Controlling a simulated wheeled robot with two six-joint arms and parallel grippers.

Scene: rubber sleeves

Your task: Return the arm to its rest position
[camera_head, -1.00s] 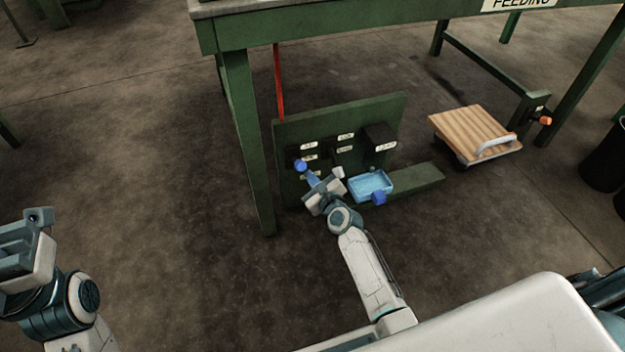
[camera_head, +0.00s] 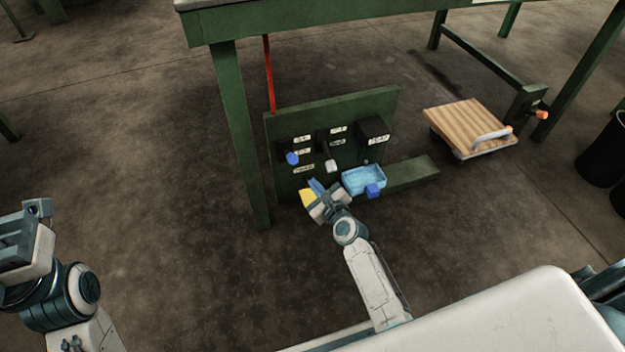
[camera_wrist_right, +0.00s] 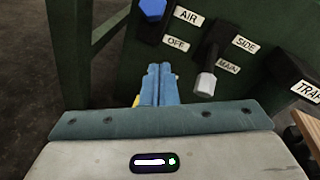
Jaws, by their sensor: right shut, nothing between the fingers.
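My right gripper (camera_head: 316,187) is in front of the low green panel in the head view. Its blue fingers are together and empty, and they also show in the right wrist view (camera_wrist_right: 158,84). The fingertips are apart from the blue knob (camera_head: 292,158) and the grey-white knob (camera_head: 331,165) on the panel. A yellow piece (camera_head: 307,199) shows just beside the fingers, partly hidden by them. My left gripper (camera_head: 28,228) is at the left edge of the head view, and its fingers cannot be made out.
The green panel (camera_head: 381,103) has labels reading AIR, OFF, SIDE and MAIN. A light-blue tray (camera_head: 363,180) with a blue block (camera_head: 373,191) on its near side is right of my gripper. A green table leg (camera_head: 246,150) stands left. A wooden-topped cart (camera_head: 468,128) is right. Floor at left is clear.

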